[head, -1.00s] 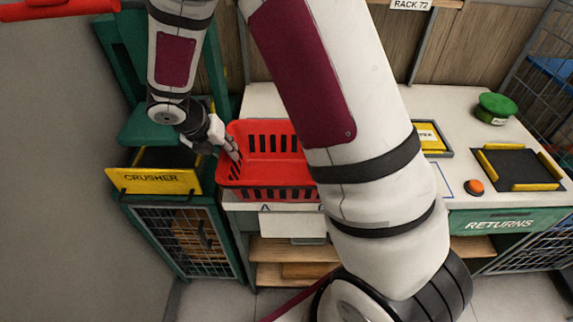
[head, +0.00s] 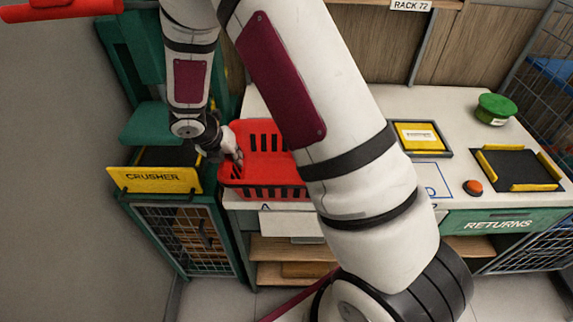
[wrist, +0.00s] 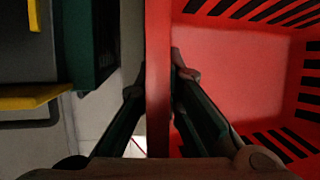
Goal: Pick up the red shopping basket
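The red shopping basket (head: 268,138) stands upright on the left end of the pale counter, its right part hidden behind my arm. In the wrist view the basket (wrist: 235,70) fills the right side, with its slotted walls and empty-looking floor in view. My gripper (head: 232,150) is at the basket's left wall, pointing down. In the wrist view my gripper (wrist: 158,72) straddles that wall, one finger outside and one inside. Both fingertips appear to touch the wall, so it looks shut on it. The basket shows no clear lift from the counter.
A green crusher with a yellow sign (head: 155,180) stands close to the left of the basket. A wooden wall closes off the back.

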